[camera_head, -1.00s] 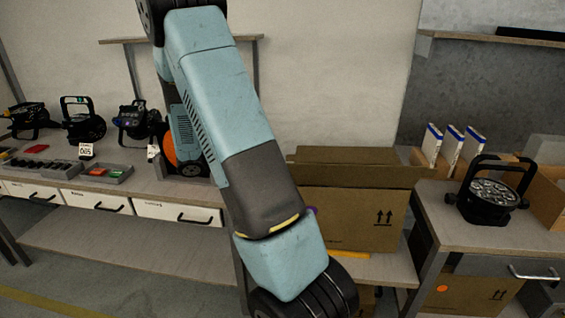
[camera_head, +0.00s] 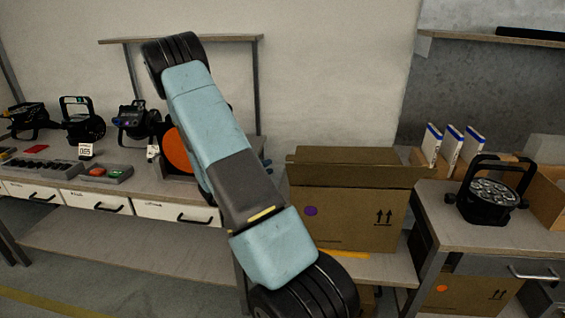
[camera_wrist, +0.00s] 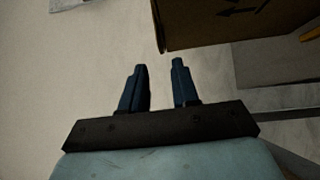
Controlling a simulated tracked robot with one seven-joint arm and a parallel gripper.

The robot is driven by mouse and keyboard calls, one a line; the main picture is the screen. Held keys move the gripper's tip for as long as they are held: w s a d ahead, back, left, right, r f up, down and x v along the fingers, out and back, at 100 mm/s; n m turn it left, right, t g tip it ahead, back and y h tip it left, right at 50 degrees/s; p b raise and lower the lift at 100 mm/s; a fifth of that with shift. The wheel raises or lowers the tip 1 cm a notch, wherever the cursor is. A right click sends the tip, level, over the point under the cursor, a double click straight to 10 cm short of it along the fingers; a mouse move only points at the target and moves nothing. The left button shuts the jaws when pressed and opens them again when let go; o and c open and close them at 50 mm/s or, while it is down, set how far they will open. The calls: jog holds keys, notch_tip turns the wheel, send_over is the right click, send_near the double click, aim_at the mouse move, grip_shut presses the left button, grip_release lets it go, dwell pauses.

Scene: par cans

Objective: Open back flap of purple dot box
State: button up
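The purple dot box (camera_head: 355,215) is a brown carton on the low bench right of my arm in the head view. Its purple dot (camera_head: 310,211) shows on the front face. One flap along the near top edge tilts outward, and another brown panel (camera_head: 345,154) shows behind it; how far the back flap is open is hard to tell. In the wrist view my gripper (camera_wrist: 159,70) is open and empty, its two blue fingers apart. The box (camera_wrist: 215,24) is at the upper right there, apart from the fingers. My arm mostly hides the gripper in the head view.
A black par can (camera_head: 490,194) stands on the right bench near white-and-blue boxes (camera_head: 452,146). More lamps (camera_head: 82,122) and grey trays (camera_head: 105,173) are on the left bench. An orange disc (camera_head: 176,150) is partly behind my arm. The wall above the box is clear.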

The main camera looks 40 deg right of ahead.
jog(key=d, duration=0.9)
jog(key=shift+s+r, duration=0.15)
jog(key=shift+s, duration=0.15)
jog(key=shift+a, duration=0.1)
jog(key=shift+c, duration=0.4)
grip_shut()
dwell(0.4)
